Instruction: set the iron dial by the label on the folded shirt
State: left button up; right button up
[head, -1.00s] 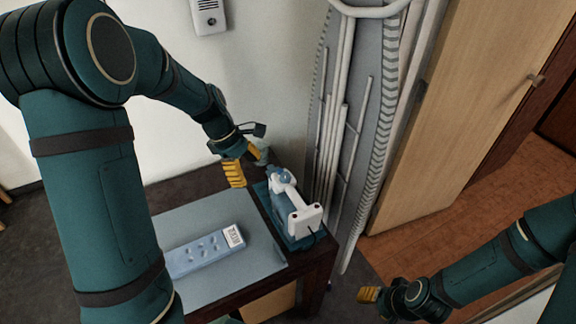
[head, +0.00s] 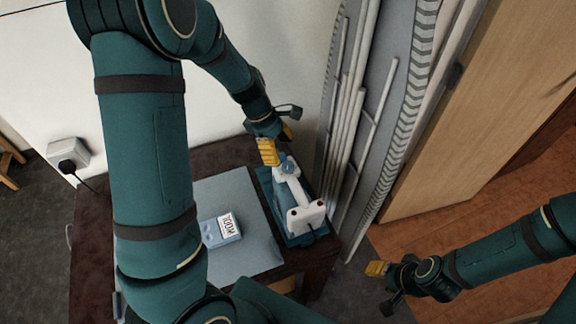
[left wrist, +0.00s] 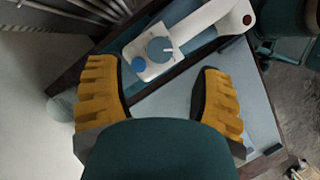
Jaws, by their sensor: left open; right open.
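The white and blue iron (head: 305,211) rests on a teal stand at the right end of a dark table. Its round blue dial (head: 287,167) has a pale pointer mark, clear in the left wrist view (left wrist: 160,48). The light-blue folded shirt (head: 211,238) lies on the grey mat, partly hidden by my left arm. Its white label (head: 227,224) has dark lettering too small to read surely. My left gripper (head: 278,143) is open just beside the dial end, with the dial ahead of its spread fingers (left wrist: 158,75). My right gripper (head: 377,270) is open, empty, away from the table.
A grey mat (head: 250,250) covers part of the dark table (head: 95,240). A wooden door (head: 480,110) stands at the right. A socket with a plug (head: 68,155) is at the left.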

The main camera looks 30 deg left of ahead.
aim_at(288, 165)
pick_arm(q)
jog(key=b+x, duration=0.1)
jog(key=x, duration=0.4)
jog(key=shift+d+f, duration=0.1)
jog(key=shift+f, duration=0.3)
